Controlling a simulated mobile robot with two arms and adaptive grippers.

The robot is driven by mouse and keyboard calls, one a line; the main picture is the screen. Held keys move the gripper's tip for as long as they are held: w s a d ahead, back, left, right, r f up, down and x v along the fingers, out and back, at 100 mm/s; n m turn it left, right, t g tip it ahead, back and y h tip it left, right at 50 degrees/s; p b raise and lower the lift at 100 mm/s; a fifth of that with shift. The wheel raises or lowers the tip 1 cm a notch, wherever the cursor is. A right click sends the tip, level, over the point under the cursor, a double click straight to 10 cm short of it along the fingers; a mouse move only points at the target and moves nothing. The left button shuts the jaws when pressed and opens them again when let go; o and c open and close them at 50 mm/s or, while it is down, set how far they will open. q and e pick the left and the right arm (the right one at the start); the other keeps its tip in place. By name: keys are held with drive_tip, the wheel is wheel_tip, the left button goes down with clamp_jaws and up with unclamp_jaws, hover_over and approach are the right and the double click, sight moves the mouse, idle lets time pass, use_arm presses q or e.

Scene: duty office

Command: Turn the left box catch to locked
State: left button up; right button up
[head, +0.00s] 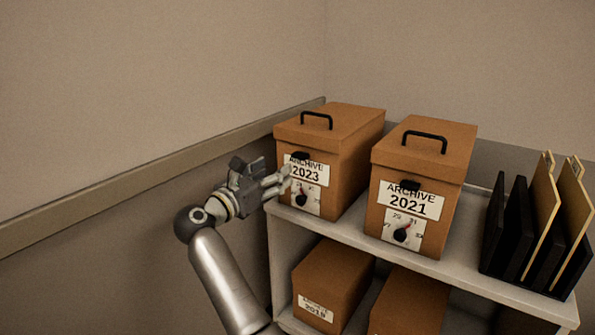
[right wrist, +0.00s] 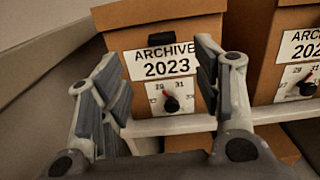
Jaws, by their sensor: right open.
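The left box (head: 341,161) is a brown archive box labelled ARCHIVE 2023, on the shelf top. Below the label is a numbered dial with a black knob (right wrist: 171,103) and a red pointer. My right gripper (head: 274,180) is open and empty in front of the box's left side, its fingers spread either side of the label in the wrist view. My left gripper is out of view.
A second brown box (head: 443,169), ARCHIVE 2021, stands to the right with its own catch (head: 410,185) and dial. Black and tan folders (head: 540,215) stand at the far right. More boxes (head: 331,280) sit on the lower shelf. A wall rail (head: 150,170) runs along the left.

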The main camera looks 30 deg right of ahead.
sight(297, 157)
drive_tip(key=shift+m, duration=0.4)
drive_tip(key=x, duration=1)
drive_tip(key=shift+d+f, duration=0.1)
drive_tip(key=shift+d, duration=0.3)
drive_tip(key=c, duration=1)
